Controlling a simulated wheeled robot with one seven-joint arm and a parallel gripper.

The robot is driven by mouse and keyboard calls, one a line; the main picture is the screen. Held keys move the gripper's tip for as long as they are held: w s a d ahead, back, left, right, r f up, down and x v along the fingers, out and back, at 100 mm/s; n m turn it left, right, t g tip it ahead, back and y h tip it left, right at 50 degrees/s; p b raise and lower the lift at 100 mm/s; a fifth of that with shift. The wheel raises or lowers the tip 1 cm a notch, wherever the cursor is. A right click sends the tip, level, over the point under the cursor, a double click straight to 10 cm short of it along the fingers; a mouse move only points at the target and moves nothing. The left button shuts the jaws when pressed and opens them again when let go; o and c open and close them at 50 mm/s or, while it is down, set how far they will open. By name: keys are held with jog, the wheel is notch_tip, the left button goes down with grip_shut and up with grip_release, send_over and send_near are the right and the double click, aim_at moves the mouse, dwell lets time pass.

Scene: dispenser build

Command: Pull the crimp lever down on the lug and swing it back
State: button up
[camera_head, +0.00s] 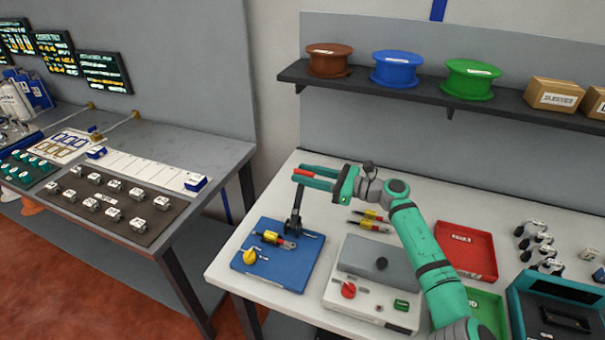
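The crimp press has a flat blue base (281,273) on the white bench. Its dark crimp lever (296,210) stands almost upright at the back of the base, with a red grip (303,172) at its top. A yellow and red part, which looks like the lug (273,238), lies on the base by the lever's foot. A yellow knob (249,257) is at the front left. My gripper (304,174) reaches in from the right at the lever's top. Its green fingers lie on either side of the red grip; whether they press on it is not clear.
A grey and white box (372,297) with a red knob stands in front of my arm. A red tray (466,250) is farther right. A shelf (420,97) with spools hangs behind.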

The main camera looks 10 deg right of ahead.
jog(key=shift+w+a, duration=0.4)
jog(key=shift+a, duration=0.1)
grip_shut()
jog(key=shift+d, duration=0.1)
jog(key=shift+d, duration=0.2)
jog(key=shift+s+a+r, duration=0.1)
jog(key=shift+a+r, duration=0.05)
